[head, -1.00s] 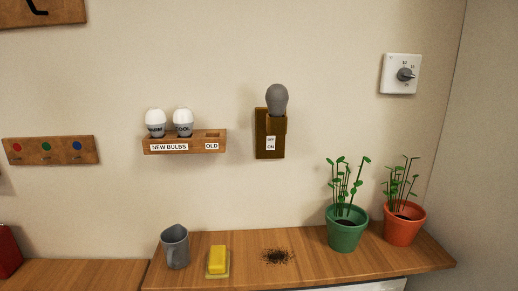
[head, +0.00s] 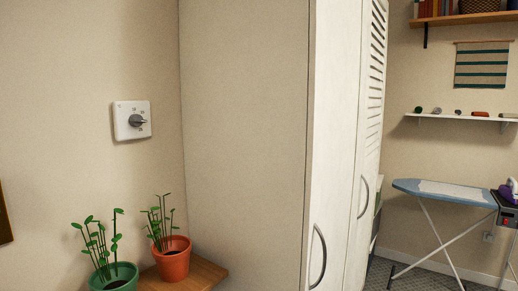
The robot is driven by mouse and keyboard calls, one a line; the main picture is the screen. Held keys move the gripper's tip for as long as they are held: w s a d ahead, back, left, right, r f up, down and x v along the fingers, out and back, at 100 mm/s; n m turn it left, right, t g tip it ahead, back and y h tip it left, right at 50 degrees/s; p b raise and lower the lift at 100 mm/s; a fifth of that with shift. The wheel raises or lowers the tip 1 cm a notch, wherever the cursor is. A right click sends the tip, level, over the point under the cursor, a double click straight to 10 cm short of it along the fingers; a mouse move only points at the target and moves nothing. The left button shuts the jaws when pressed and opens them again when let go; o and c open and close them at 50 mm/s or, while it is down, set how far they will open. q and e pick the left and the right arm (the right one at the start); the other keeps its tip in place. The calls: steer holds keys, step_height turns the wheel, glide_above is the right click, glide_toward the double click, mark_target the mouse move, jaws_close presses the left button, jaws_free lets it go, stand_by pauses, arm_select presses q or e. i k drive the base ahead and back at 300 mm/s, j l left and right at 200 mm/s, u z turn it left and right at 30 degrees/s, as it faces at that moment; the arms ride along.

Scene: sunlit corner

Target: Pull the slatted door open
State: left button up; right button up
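The slatted door (head: 371,95) is white and belongs to a tall cabinet right of the middle in the head view. I see it at a steep angle, with horizontal slats in its upper part. It looks shut. A curved grey handle (head: 364,196) is on it. Nearer to me is a plain white door (head: 334,130) with its own curved handle (head: 318,256). The lower ends of both doors run out of view or are hidden. Neither of my grippers is in view.
A wooden counter (head: 208,275) with a green pot (head: 118,279) and an orange pot (head: 173,262) stands left of the cabinet side (head: 243,140). An ironing board (head: 445,192) stands beyond the doors, on the right. Some carpeted floor (head: 412,277) shows there.

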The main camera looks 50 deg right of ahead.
mark_target(378, 25)
steer(key=z, duration=2.4)
steer(key=i+l+u, duration=0.15)
steer(key=i, duration=0.3)
steer(key=i+l+u, duration=0.15)
steer(key=i, duration=0.3)
